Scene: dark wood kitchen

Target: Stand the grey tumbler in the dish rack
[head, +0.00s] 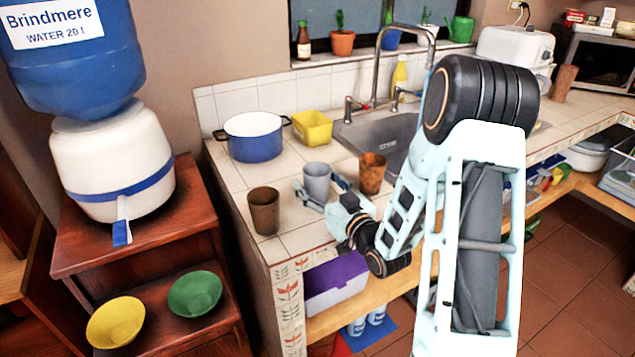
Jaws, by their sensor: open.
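The grey tumbler (317,177) stands upright on the tiled counter, between a dark brown tumbler and a rusty brown tumbler. My gripper (321,190) is open, low at the counter, with its fingers showing on either side of the grey tumbler. I cannot tell whether they touch it. The lower part of the tumbler is partly hidden by the gripper. I cannot make out a dish rack for certain; my arm hides much of the counter right of the sink.
The dark brown tumbler (264,211) and rusty tumbler (372,174) stand close on each side. Behind are a blue pot (253,142), a yellow container (312,130) and the sink (372,134) with its tall tap. The counter's front edge is near my wrist.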

